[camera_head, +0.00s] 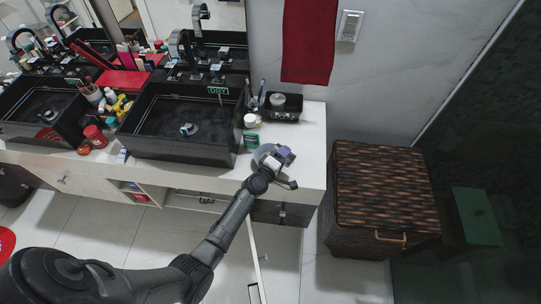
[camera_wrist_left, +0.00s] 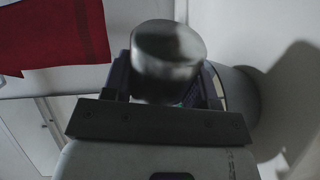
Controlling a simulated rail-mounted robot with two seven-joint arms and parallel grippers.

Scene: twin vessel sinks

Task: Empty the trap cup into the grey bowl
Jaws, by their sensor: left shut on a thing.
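My left gripper (camera_head: 284,156) is over the right end of the white counter, beside the right sink. In the left wrist view its jaws (camera_wrist_left: 165,88) are shut on a short metal cylinder, the trap cup (camera_wrist_left: 168,50). The cup's mouth and any contents cannot be made out. The grey bowl (camera_head: 262,151) is on the counter under and beside the gripper, partly covered by it. In the left wrist view a rounded grey edge of the bowl (camera_wrist_left: 241,96) shows behind the right finger. My right gripper is not in view.
The black right sink (camera_head: 183,147) stands left of the bowl. A green tin (camera_head: 251,140) and a black tray (camera_head: 281,114) with small items are close by. A woven hamper (camera_head: 383,190) stands right of the counter. A red towel (camera_head: 308,42) hangs above.

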